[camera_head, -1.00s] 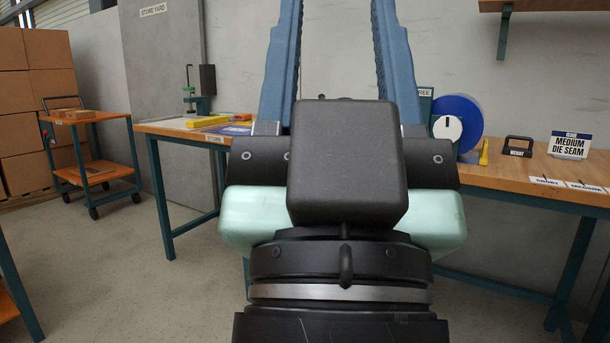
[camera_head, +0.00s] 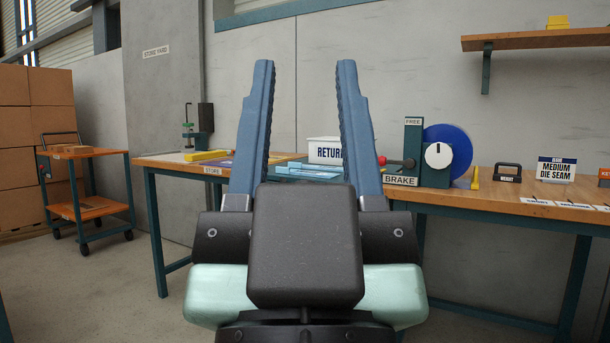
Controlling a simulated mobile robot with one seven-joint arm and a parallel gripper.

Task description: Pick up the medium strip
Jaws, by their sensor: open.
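My gripper (camera_head: 305,82) stands in the middle of the view with its two blue fingers pointing up and wide apart. Nothing is between the fingers except the view of the wall and bench behind. A label strip on the bench's right front edge (camera_head: 538,202) carries small lettering, and another label lies to its right (camera_head: 574,206). Short dark pieces stand at these labels, but they are too small to tell which is the medium strip. My gripper is apart from them, to their left. A sign reading "MEDIUM DIE SEAM" (camera_head: 556,170) stands behind the labels.
The wooden bench (camera_head: 489,196) runs across the view. On it are a brake unit with a blue disc (camera_head: 448,150), a black weight (camera_head: 507,173), a white return box (camera_head: 325,151) and a yellow block (camera_head: 205,156). A trolley (camera_head: 90,180) stands at left. A shelf (camera_head: 540,38) hangs upper right.

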